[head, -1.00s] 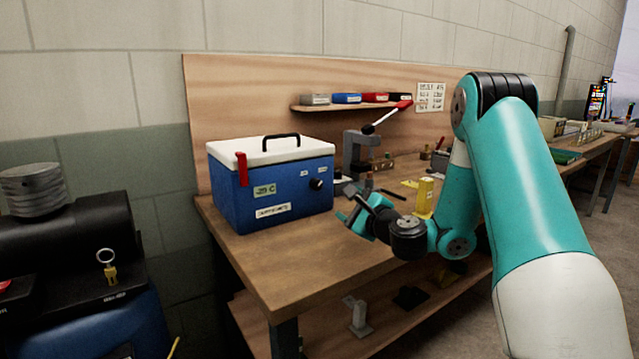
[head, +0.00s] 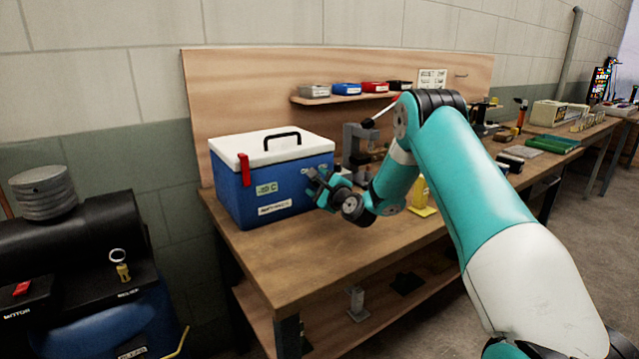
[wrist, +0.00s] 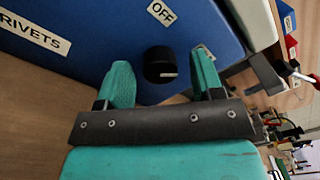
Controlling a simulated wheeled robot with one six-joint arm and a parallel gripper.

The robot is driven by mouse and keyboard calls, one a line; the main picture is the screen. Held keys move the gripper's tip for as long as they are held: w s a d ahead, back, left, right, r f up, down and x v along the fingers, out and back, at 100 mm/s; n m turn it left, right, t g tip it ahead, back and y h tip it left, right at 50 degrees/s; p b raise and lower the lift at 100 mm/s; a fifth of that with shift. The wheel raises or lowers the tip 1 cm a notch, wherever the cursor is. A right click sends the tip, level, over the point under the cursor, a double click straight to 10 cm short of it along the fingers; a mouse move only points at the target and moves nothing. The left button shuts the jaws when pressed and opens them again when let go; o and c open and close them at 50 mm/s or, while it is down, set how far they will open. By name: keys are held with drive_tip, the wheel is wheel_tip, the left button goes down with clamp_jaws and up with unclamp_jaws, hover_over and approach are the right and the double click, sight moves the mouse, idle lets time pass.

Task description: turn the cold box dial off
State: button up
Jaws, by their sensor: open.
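The cold box (head: 240,195) is a blue box with a white lid, a black handle and a red latch, standing on the left end of the bench. Its front carries a temperature label and a rivets label. In the wrist view, the black dial (wrist: 159,65) is on the blue face, below an OFF label (wrist: 161,13), with a pale mark on its lower edge. My gripper (head: 316,184) is open in front of the box's right side. In the wrist view, its two teal fingers (wrist: 163,80) stand either side of the dial, apart from it. My gripper hides the dial in the head view.
The wooden bench (head: 290,257) has free room in front of the box. A yellow object (head: 421,194) and a grey press (head: 355,150) stand to the right. A shelf with small bins (head: 345,89) is behind. A black tank (head: 85,235) is at left.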

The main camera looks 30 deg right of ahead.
drive_tip(key=shift+c, duration=0.4)
drive_tip(key=c, duration=0.9)
drive_tip(key=shift+o, duration=0.2)
drive_tip(key=shift+f+n+b, duration=0.15)
drive_tip(key=shift+n+b, duration=0.15)
drive_tip(key=shift+b, duration=0.15)
drive_tip(key=n+b, duration=0.3)
drive_tip(key=shift+f, duration=0.15)
drive_tip(key=n+b, duration=0.6)
drive_tip(key=b, duration=0.1)
drive_tip(key=shift+f+b, duration=0.15)
drive_tip(key=shift+b, duration=0.2)
drive_tip(key=n+b, duration=0.5)
drive_tip(key=b, duration=0.1)
drive_tip(key=shift+n+t+y+b, duration=0.3)
drive_tip(key=shift+n+y, duration=0.1)
drive_tip(key=n+b, duration=0.3)
drive_tip(key=shift+d+r, duration=0.1)
drive_tip(key=shift+r, duration=0.1)
